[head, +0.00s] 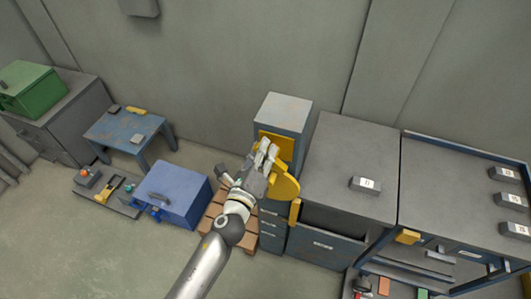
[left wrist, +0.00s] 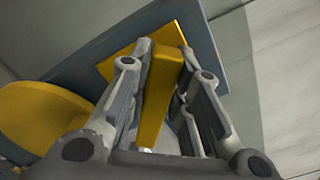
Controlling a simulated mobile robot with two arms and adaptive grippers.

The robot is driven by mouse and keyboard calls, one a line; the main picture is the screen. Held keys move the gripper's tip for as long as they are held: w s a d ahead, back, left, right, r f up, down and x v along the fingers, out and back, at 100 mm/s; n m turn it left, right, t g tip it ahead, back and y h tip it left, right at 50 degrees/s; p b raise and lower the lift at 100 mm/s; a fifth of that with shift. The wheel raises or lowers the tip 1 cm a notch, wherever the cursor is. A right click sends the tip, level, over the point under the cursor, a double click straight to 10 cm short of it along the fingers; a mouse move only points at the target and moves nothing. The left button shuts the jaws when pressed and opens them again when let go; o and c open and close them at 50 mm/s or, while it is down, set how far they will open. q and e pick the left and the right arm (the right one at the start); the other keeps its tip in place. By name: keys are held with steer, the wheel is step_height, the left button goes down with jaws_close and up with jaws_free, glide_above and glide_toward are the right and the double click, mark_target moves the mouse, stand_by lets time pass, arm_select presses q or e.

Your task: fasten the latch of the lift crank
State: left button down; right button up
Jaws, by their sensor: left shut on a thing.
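A grey-blue cabinet (head: 284,107) stands against the wall with a yellow panel (head: 285,144) on its upper front. A rounded yellow plate (head: 285,188) sticks out in front of it; it also shows at the left of the left wrist view (left wrist: 40,115). My left gripper (head: 266,152) is at the yellow panel. In the left wrist view its fingers are closed on a yellow bar (left wrist: 157,95), which stands out before the panel and seems to be the latch. My gripper hides the bar in the head view. My right gripper is not in view.
A grey counter (head: 350,150) with a drawer front adjoins the cabinet on the right. A small yellow handle (head: 295,211) stands out below the plate. A wooden pallet (head: 243,238) and a blue box (head: 180,190) are on the floor to the left.

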arm_select(q)
steer(key=n, duration=0.2)
steer(key=f+n+b, duration=0.1)
steer(key=shift+w+a+n, duration=0.1)
steer(key=shift+a+n, duration=0.15)
steer(key=shift+n, duration=0.15)
steer(key=shift+a+f+n+b, duration=0.1)
steer(key=shift+f+n+b, duration=0.15)
steer(key=shift+n, duration=0.85)
steer(key=shift+f+n+b, duration=0.15)
steer(key=shift+n+b, duration=0.15)
steer(key=shift+n, duration=0.8)
steer(key=c, duration=1.3)
jaws_free()
steer(key=v, duration=1.2)
